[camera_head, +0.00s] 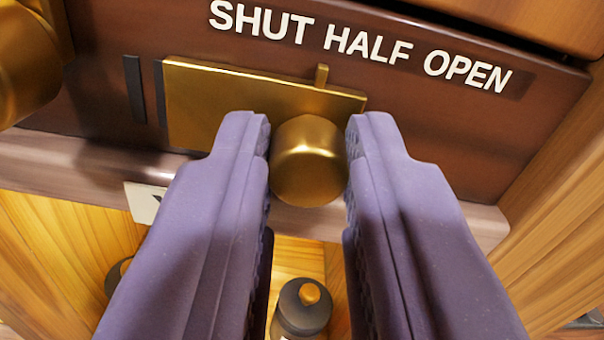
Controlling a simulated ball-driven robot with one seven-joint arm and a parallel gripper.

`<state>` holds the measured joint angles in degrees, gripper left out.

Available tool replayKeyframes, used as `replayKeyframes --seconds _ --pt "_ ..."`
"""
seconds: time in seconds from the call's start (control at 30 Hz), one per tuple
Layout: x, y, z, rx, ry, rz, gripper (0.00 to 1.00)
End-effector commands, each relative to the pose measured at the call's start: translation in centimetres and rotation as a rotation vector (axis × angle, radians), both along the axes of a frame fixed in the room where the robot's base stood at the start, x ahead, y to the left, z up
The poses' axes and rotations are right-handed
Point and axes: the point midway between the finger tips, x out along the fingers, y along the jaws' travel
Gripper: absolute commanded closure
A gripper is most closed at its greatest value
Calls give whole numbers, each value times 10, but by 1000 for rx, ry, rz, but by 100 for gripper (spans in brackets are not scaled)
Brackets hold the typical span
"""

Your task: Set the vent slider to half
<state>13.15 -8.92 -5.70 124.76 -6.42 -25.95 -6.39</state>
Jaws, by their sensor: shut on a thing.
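The vent slider is a brass plate (225,105) set in a dark brown panel. A small upright brass pointer (321,75) stands on its top edge, near its right end. The white words SHUT, HALF (368,45) and OPEN run above it, sloping down to the right. The pointer is below the left end of HALF, near the gap after SHUT, left of the word's middle. A round brass knob (308,160) sticks out from the plate. My gripper (308,152) is shut on this knob, one purple finger on each side. The fingers hide part of the plate's lower edge.
Another large brass knob (25,65) is at the upper left. Two dark upright slots or bars mark the panel left of the plate. A dark lidded jar (302,308) with an orange-brown top stands below between my fingers. A pale label (146,203) is at the left.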

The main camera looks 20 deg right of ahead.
Motion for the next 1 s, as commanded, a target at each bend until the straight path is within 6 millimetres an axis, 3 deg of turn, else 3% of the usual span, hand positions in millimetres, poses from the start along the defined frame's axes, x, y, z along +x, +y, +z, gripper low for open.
replayKeyframes --seconds 0.33,0.37,0.43,0.47,0.77,1.0 --pt "-1 -4 0 0 1 -2 100" --pt "-1 -4 0 0 1 -2 70" --pt "-1 -4 0 0 1 -2 54" --pt "-1 -4 0 0 1 -2 52" --pt "-4 -3 0 0 -1 -2 52" --pt "-41 6 -1 0 -5 -2 52"
